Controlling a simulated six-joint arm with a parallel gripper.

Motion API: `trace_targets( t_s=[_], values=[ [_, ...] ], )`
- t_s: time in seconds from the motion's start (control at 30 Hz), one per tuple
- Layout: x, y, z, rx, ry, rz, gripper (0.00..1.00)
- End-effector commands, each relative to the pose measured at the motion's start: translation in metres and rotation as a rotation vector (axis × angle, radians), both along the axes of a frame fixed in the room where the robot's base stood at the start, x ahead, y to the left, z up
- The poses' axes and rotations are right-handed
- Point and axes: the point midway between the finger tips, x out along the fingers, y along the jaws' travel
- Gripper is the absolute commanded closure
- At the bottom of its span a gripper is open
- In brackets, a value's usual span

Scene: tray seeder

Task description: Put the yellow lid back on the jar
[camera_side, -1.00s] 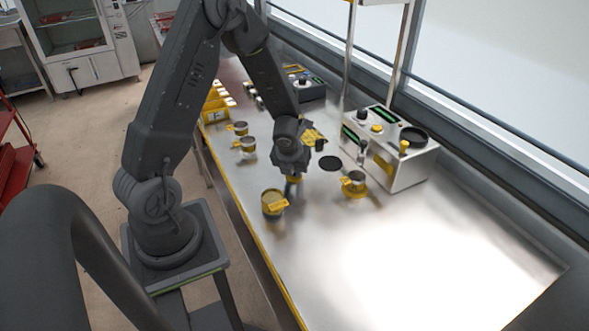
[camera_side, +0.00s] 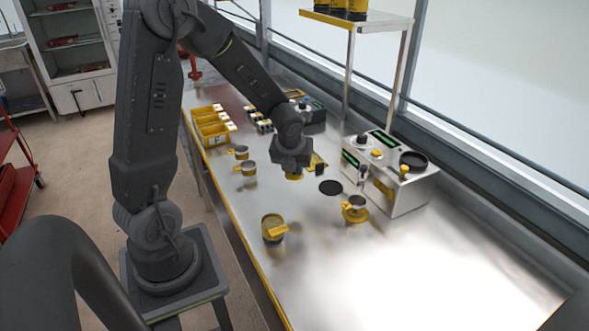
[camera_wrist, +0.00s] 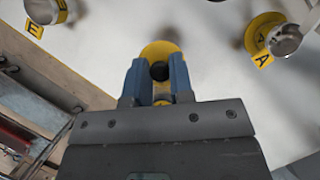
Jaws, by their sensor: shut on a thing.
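My gripper (camera_wrist: 158,80) is shut on the yellow lid (camera_wrist: 160,48), a round disc with a dark knob between the blue fingertips. In the side view my gripper (camera_side: 292,165) holds the lid (camera_side: 294,177) above the bench. A jar-like container (camera_side: 273,229) with a yellow tag stands nearer the camera, by the bench's left edge. Another container (camera_side: 355,208) with a yellow base stands to the right. The wrist view shows one container tagged E (camera_wrist: 45,9) at top left and one tagged A (camera_wrist: 285,40) at right. Neither is touched by the lid.
Two small yellow-tagged cups (camera_side: 248,169) stand left of my gripper. Yellow bins (camera_side: 211,127) are farther back. A dark disc (camera_side: 330,187) lies on the bench, beside a white control box (camera_side: 405,185). The bench front is clear.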

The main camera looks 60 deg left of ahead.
Motion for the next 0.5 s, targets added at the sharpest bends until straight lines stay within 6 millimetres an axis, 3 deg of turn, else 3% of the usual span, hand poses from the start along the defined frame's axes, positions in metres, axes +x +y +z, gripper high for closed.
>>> trace_targets(
  t_s=[0.27, 0.5],
  values=[
    [-0.020, -0.026, 0.004, 0.003, 0.001, 0.326, 1.00],
    [-0.051, -0.053, 0.012, 0.002, 0.000, 0.781, 1.00]
  ],
)
